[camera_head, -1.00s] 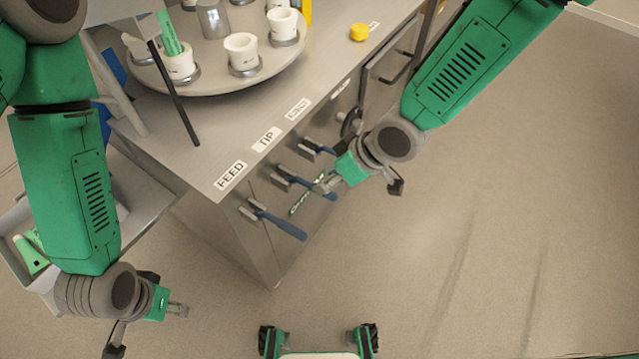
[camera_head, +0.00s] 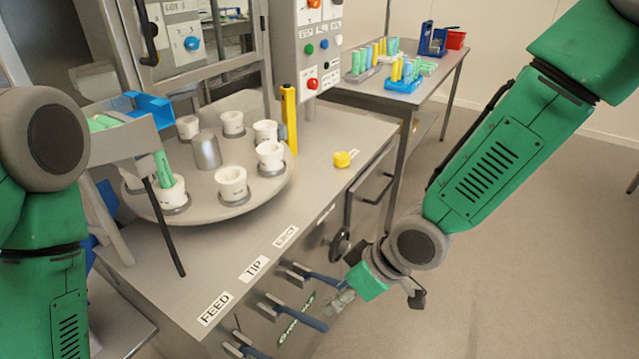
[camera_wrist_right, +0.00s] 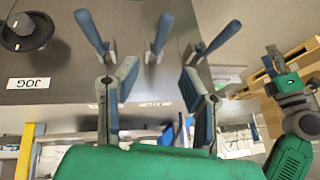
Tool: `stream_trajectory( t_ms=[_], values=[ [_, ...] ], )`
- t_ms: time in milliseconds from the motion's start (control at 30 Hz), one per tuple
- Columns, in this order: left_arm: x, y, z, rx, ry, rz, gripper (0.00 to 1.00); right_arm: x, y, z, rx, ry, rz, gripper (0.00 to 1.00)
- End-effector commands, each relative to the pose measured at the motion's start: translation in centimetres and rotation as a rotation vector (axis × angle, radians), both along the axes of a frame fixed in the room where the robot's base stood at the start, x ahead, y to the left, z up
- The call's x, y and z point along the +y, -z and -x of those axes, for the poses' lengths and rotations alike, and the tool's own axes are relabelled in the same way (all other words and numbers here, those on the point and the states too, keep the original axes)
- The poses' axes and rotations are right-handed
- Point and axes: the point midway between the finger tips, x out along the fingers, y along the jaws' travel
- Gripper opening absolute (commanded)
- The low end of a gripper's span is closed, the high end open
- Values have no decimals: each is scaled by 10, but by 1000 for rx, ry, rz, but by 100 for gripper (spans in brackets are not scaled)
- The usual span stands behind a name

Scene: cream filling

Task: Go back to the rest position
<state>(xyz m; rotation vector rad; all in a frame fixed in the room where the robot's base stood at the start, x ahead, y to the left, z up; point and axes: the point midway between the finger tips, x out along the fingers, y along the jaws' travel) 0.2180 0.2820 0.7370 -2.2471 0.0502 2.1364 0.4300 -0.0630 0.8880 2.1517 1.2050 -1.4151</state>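My right gripper (camera_head: 341,300) is in front of the cabinet, close to the blue-handled levers. In the right wrist view its two fingers (camera_wrist_right: 158,85) are spread apart with nothing between them. The EJECT lever (camera_head: 316,276), TIP lever (camera_head: 295,312) and FEED lever (camera_head: 245,346) stick out from the cabinet front. The right wrist view shows the three blue handles beyond the fingers. My left gripper is outside the head view; what looks like it (camera_wrist_right: 272,62) shows small at the right of the right wrist view, its fingers unclear.
A turntable (camera_head: 145,208) with several white cups stands on the steel cabinet top (camera_head: 225,262). A yellow button (camera_head: 342,159) sits near its edge. A back table (camera_head: 345,97) holds green and yellow tubes.

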Motion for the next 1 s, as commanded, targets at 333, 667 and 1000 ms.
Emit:
stream_trajectory(
  t_ms=[333, 667, 1000],
  values=[
    [0, 13, 1, 1, 0, 0, 40, -64, 101, 83, 223, 300, 59, 37],
    [0, 27, 1, 1, 0, 0, 40, -194, 175, 199, 326, 735, 329, 37],
    [0, 27, 1, 1, 0, 0, 40, -219, 177, 215, 315, 800, 394, 37]
  ],
)
